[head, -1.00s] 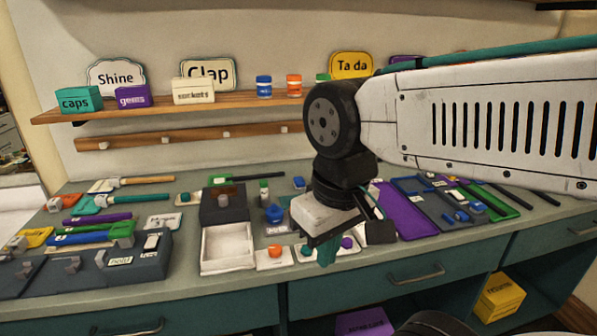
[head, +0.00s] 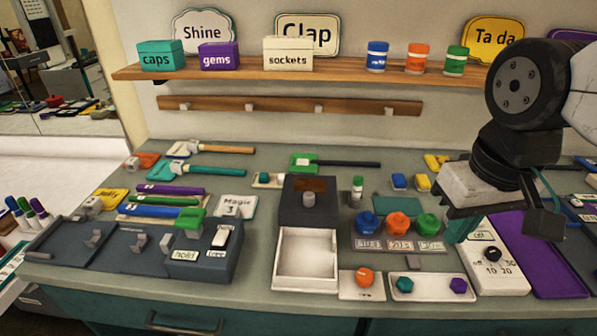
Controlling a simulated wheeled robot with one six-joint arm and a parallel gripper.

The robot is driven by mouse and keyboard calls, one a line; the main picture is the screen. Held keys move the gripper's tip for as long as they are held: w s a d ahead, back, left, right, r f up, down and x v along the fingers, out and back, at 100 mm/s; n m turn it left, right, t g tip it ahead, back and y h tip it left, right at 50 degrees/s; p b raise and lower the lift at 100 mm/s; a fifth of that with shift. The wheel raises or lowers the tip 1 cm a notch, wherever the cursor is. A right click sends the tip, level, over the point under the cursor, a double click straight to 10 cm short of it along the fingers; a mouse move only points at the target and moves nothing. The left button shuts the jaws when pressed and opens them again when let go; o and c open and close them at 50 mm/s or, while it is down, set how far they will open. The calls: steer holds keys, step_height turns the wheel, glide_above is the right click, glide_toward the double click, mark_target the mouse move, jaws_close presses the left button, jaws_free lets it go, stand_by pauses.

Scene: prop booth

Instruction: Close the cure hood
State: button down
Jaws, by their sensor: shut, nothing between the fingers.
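The cure hood appears to be the dark grey box (head: 306,212) with an amber window and a round grey knob (head: 309,199) on it. It sits at the back of a white open-topped tray (head: 278,265), whose front part is uncovered and looks empty.
Blue, orange and green knobs (head: 398,223) stand between the hood and my gripper. A dial panel (head: 490,277) is below my gripper. Orange (head: 364,277) and purple pieces lie in front. A dark latch box (head: 205,262) is left of the tray. A shelf (head: 220,75) runs above.

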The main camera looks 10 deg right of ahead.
steer(key=w+a+r, duration=0.2)
steer(key=w+a, duration=0.1)
steer(key=w, duration=0.8)
steer(key=n+t+y, duration=0.1)
steer(key=n+t, duration=0.1)
steer(key=n, duration=0.1)
glide_above(302, 194)
step_height(302, 194, down, 3)
steer(key=x, duration=0.8)
steer(key=shift+f, duration=0.45)
steer(key=shift+s+d, duration=0.15)
steer(key=shift+s, duration=0.4)
steer(key=shift+s+d, duration=0.2)
steer(key=shift+s, duration=0.35)
steer(key=shift+s+d, duration=0.2)
steer(key=shift+s, duration=0.6)
